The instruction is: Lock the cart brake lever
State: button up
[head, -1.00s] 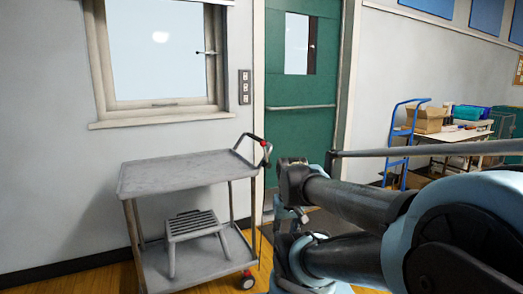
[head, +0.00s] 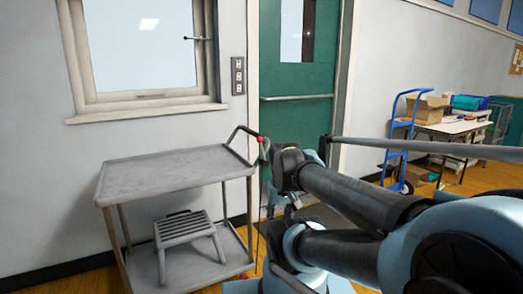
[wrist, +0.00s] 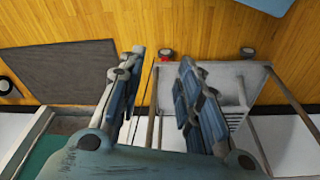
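The grey two-shelf cart (head: 110,176) stands below the window. Its dark push handle (head: 240,130) rises at the right end and carries a small red-tipped part (head: 260,139); I cannot tell for sure whether this is the brake lever. A red bit (head: 245,275) also shows low at the right caster. My arm end is just right of the handle in the head view, with the fingers not clear there. The cart (wrist: 222,72) shows beyond the right finger.
A grey step stool (head: 185,226) sits on the cart's lower shelf. A green door (head: 300,125) is behind my arm. A blue hand truck (head: 396,150) and a table with boxes (head: 450,128) stand at the right. A dark mat (wrist: 70,75) lies on the wooden floor.

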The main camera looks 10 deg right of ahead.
jog(key=w+r+g+h, duration=0.1)
jog(key=w+r, duration=1.5)
jog(key=r, duration=0.2)
notch_tip(320, 180, up, 10)
jog(key=n+g+h, duration=0.1)
send_over(260, 143)
jog(key=shift+w+a, duration=0.25)
jog(key=shift+w, duration=0.3)
jog(key=shift+f, duration=0.2)
jog(key=f, duration=0.5)
jog(key=d+f, duration=0.1)
jog(key=f, duration=0.8)
jog(key=shift+d+f, duration=0.15)
jog(key=shift+f, duration=0.2)
